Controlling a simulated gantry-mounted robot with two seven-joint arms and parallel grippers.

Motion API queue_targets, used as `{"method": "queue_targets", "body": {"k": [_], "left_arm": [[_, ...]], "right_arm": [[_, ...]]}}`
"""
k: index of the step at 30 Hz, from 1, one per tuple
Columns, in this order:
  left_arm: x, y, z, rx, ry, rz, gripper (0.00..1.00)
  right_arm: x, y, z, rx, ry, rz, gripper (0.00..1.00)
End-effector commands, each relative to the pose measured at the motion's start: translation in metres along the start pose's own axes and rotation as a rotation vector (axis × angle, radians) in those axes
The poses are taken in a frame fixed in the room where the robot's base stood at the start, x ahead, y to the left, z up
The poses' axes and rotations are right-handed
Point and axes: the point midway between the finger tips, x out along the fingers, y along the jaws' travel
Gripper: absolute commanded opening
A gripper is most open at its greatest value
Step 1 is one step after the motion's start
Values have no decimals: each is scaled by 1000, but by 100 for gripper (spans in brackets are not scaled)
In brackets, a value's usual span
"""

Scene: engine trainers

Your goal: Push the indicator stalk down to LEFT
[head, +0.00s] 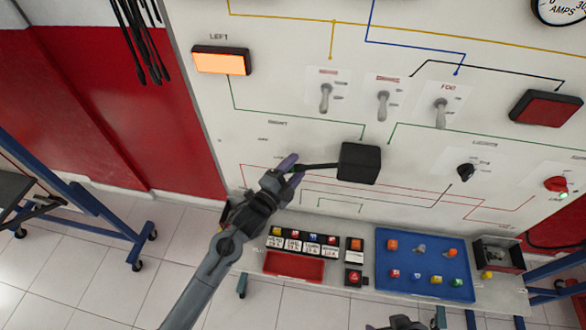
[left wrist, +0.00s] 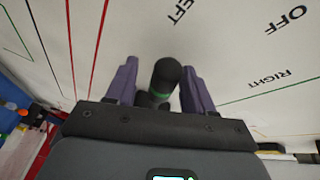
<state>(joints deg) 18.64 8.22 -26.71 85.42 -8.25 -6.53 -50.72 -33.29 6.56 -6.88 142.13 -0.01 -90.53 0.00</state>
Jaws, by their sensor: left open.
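The indicator stalk (head: 318,166) is a thin black lever running left from a black box (head: 359,163) on the white panel. Its end, with a green band, shows in the left wrist view (left wrist: 165,76). My left gripper (head: 292,169) is at the stalk's free end. Its two purple fingers (left wrist: 160,88) are open, one on each side of the stalk end; I cannot tell whether either touches it. The LEFT lamp (head: 222,61) at the upper left glows orange. LEFT, OFF and RIGHT lettering shows on the panel in the left wrist view.
Toggle switches (head: 383,104), a dark red lamp (head: 545,108) and a black knob (head: 465,171) are on the panel. Below are a red tray (head: 294,264) and a blue tray (head: 382,285) with small parts. A dark shape at the bottom edge is mostly cut off.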

Motion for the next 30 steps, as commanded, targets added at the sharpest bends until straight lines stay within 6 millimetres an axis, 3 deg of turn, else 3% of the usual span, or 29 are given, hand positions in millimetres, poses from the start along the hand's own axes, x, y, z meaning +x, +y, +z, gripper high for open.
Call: {"method": "queue_targets", "body": {"k": [8, 21, 30], "left_arm": [[-14, 0, 1, 1, -1, 0, 53], [-85, 1, 0, 1, 0, 2, 53], [-107, 0, 0, 0, 1, 0, 53]], "right_arm": [[0, 2, 0, -8, -1, 6, 80], [1, 2, 1, -8, -2, 6, 80], [2, 0, 1, -2, -1, 1, 80]]}}
